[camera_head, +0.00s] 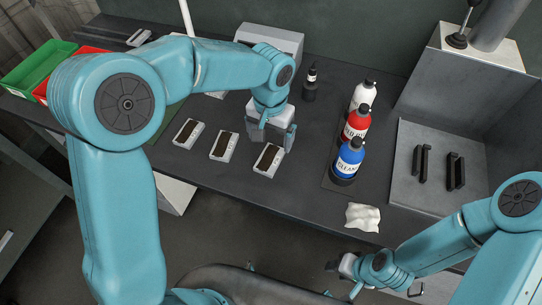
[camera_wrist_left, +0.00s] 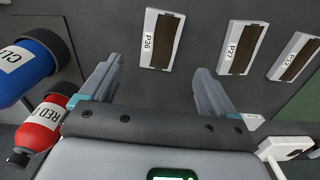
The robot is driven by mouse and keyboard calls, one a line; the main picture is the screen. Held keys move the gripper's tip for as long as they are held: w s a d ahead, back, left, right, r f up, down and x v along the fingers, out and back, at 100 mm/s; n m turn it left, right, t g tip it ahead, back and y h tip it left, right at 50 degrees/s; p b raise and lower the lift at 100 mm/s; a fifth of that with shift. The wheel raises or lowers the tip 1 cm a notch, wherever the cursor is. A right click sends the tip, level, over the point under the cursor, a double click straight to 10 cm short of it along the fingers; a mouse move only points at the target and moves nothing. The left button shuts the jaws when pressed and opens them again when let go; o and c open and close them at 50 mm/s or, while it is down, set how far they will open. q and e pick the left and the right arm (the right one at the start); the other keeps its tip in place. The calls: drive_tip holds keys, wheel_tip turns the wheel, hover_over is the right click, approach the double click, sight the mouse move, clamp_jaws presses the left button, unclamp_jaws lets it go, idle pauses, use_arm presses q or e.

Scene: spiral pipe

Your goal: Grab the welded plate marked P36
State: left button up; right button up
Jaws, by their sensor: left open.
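The welded plate marked P36 (camera_head: 268,160) is the rightmost of three light plates with dark brown strips in the head view. In the left wrist view the P36 plate (camera_wrist_left: 162,39) lies ahead, with its label readable at its left edge. My left gripper (camera_head: 272,141) is open and empty above the table, just behind the P36 plate. In the left wrist view its fingertips (camera_wrist_left: 157,76) are spread apart, with the plate beyond them. My right gripper (camera_head: 343,266) is low by the table's front edge; its jaws are too small to judge.
A blue bottle (camera_head: 347,161), a red bottle (camera_head: 357,124) and a white bottle (camera_head: 363,95) stand to the right. A white cloth (camera_head: 363,217) lies near the front edge.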

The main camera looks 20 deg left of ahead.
sight(270, 158)
use_arm(q)
drive_tip(key=shift+s+f, duration=0.1)
drive_tip(key=shift+f, duration=0.7)
drive_tip(key=shift+s+f, duration=0.3)
drive_tip(key=shift+f, duration=0.2)
drive_tip(key=shift+w+f+p, duration=0.1)
drive_tip(key=shift+f+p, duration=0.45)
drive_tip(key=shift+f, duration=2.05)
drive_tip(key=c, duration=1.3)
drive_tip(key=shift+w, duration=0.1)
clamp_jaws()
drive_tip(key=shift+r, duration=0.1)
